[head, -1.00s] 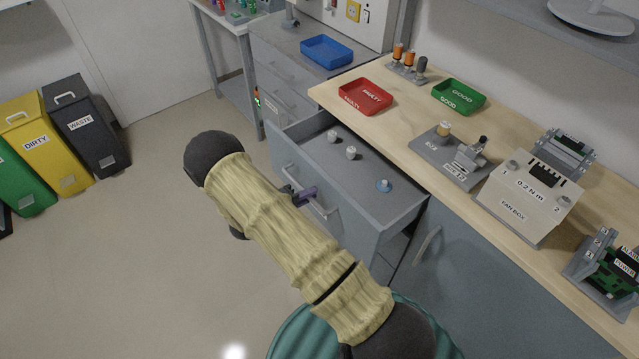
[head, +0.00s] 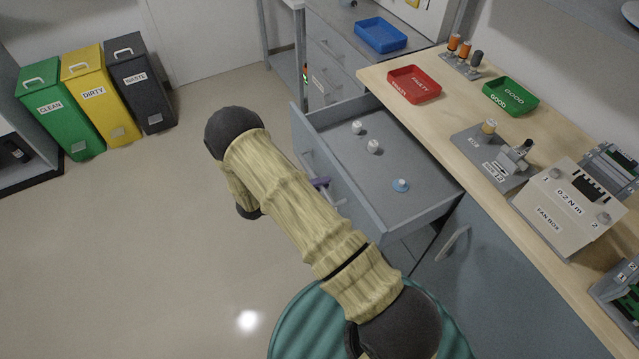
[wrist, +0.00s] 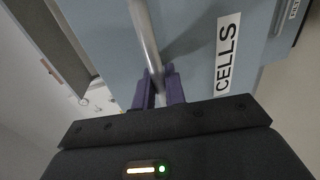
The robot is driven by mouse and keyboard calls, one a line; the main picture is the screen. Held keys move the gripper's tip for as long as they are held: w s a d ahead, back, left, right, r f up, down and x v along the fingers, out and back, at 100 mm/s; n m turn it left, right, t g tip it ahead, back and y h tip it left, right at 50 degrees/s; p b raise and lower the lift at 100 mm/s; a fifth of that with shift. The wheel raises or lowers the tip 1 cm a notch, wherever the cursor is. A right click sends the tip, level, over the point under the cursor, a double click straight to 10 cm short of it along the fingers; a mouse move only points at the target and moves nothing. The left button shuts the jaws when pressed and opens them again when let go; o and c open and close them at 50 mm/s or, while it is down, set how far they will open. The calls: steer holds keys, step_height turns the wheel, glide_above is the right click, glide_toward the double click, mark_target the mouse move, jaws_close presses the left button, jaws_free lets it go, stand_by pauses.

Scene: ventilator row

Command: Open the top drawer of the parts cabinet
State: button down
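The grey top drawer (head: 330,112) of the parts cabinet (head: 480,270) stands well out from under the wooden counter. Two small white knob-like parts (head: 373,147) and one blue and white part (head: 401,185) lie inside it. Its bar handle (head: 309,165) is on the front face. My gripper (head: 321,183) is at this handle, partly hidden by my arm. In the wrist view the handle (wrist: 147,35) runs between the purple fingers of my gripper (wrist: 159,88), which are closed on it. A label reading CELLS (wrist: 228,55) is on the front beside it.
On the counter (head: 450,120) are a red FAULTY tray (head: 414,84), a green GOOD tray (head: 510,97) and a fan box (head: 565,208). Green, yellow and dark bins (head: 140,85) stand at the far left. The floor (head: 150,240) between is clear.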

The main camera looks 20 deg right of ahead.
steer(key=c, duration=1.5)
jaws_free()
steer(key=shift+f, duration=0.1)
steer(key=shift+c, duration=0.2)
steer(key=b+v, duration=0.2)
steer(key=v, duration=1.5)
steer(key=shift+a, duration=0.25)
